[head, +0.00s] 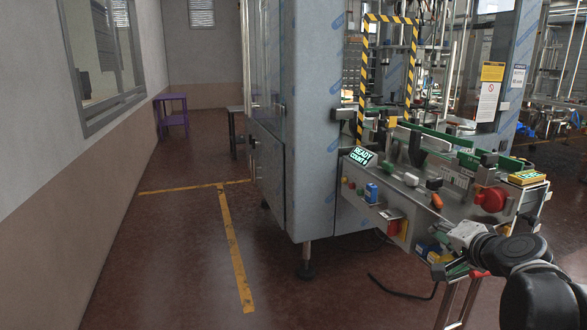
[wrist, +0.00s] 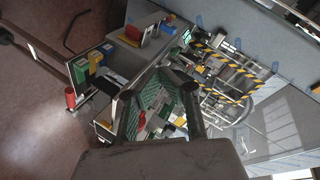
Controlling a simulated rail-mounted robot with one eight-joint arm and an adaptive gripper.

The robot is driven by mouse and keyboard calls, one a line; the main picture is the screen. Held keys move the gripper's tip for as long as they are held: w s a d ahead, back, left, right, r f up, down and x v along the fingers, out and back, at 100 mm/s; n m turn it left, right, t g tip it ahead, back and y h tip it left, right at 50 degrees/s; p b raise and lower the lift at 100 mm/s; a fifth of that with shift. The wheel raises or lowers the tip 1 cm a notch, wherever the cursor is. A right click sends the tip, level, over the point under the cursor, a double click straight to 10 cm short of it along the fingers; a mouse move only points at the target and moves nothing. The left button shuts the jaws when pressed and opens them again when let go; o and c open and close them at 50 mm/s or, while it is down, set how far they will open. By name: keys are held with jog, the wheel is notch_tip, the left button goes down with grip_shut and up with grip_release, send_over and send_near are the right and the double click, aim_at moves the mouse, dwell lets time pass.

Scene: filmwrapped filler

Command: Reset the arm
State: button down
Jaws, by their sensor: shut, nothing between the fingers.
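In the head view my arm reaches in from the lower right corner. Its end is in front of the machine's front shelf, and the fingertips are hard to make out there. The filling machine (head: 318,120) is a tall grey cabinet with blue-marked film on its panels. A small display (head: 362,156) on it reads READY and a count. I cannot tell whether the gripper touches anything.
A red emergency button (head: 491,199) and a yellow box (head: 526,178) are close to my arm. A black-and-yellow striped frame (head: 364,75) surrounds the machine opening. Small coloured bins (wrist: 88,66) show in the wrist view. The floor at left is open, with a purple stool (head: 171,115) behind.

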jog(key=s+a+n+g+y+p, duration=0.1)
jog(key=s+a+n+g+p, duration=0.15)
jog(key=s+a+n, duration=0.5)
jog(key=s+a+f+n+g, duration=0.1)
jog(key=s+a+g, duration=0.1)
jog(key=s, duration=0.4)
jog(key=s+a+f+n+g+h, duration=0.1)
jog(key=s+a+n+g, duration=0.1)
jog(key=s+a, duration=0.3)
jog(key=shift+s+a+f+p, duration=0.3)
jog(key=shift+s+p, duration=0.1)
jog(key=shift+s, duration=0.8)
jog(key=shift+r, duration=0.1)
